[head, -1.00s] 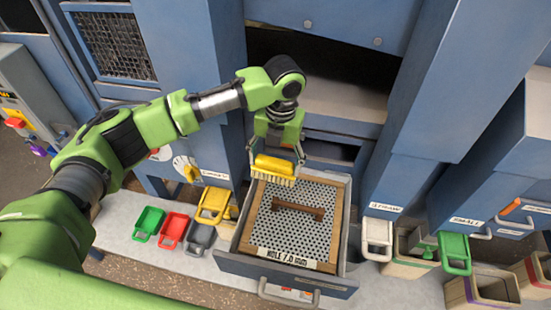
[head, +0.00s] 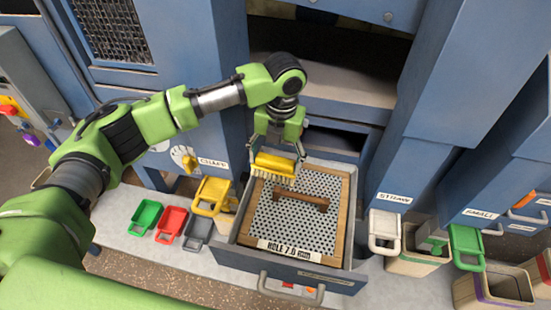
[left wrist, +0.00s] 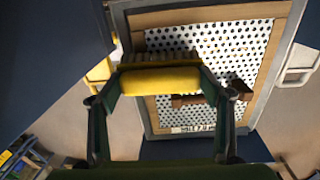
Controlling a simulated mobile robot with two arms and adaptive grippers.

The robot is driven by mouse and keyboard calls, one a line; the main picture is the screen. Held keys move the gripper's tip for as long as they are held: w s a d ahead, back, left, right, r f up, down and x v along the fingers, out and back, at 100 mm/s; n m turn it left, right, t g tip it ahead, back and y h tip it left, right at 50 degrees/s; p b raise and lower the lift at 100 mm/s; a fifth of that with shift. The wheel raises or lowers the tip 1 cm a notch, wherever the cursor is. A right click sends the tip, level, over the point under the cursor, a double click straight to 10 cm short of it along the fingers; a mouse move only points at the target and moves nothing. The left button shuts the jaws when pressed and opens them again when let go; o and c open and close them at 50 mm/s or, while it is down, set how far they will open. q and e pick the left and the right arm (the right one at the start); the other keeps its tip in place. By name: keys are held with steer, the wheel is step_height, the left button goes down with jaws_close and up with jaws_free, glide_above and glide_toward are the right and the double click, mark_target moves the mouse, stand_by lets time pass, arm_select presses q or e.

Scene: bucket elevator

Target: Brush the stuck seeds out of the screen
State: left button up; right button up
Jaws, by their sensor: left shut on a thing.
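My left gripper (head: 277,150) is shut on a yellow brush (head: 274,165) with pale bristles pointing down. The brush is over the back left part of the perforated screen (head: 284,224); I cannot tell whether the bristles touch it. The screen has a wooden frame, a brown wooden bar handle (head: 301,199) and a label reading "HOLE 7.0 mm". It sits in an open drawer (head: 345,277). In the left wrist view the brush (left wrist: 160,79) lies between the two fingers, with the screen (left wrist: 225,50) beyond it. My right gripper is out of view.
A white-handled bin (head: 384,231) and a green one (head: 467,247) stand to the right. Blue machine walls rise on both sides.

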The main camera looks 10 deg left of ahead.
arm_select(q)
steer(key=shift+f, duration=0.8)
stand_by(0.4)
